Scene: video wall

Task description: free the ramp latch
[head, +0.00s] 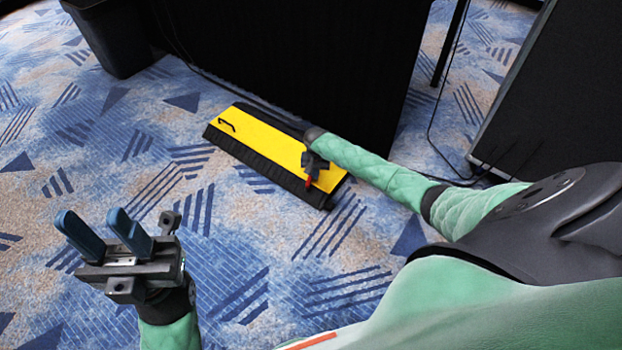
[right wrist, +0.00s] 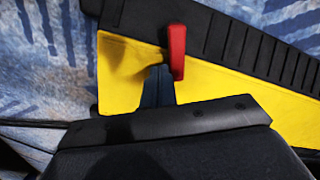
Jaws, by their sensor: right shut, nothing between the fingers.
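The ramp (head: 262,142) is a yellow plate with a black ribbed edge, lying on the carpet. The red ramp latch (right wrist: 176,52) stands up from the yellow surface in the right wrist view. It shows as a small red spot in the head view (head: 309,181). My right gripper (right wrist: 158,72) is shut and empty, its blue fingertips close beside the latch's lower end. I cannot tell whether they touch it. My left gripper (head: 90,214) is open and empty above the carpet, away from the ramp.
A black handle (head: 227,125) sits at the ramp's far left end. A black-draped block (head: 290,60) stands behind the ramp. A dark bin (head: 108,38) is at the upper left and a black panel (head: 545,90) at the right. Cables lie on the floor. Carpet left of the ramp is clear.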

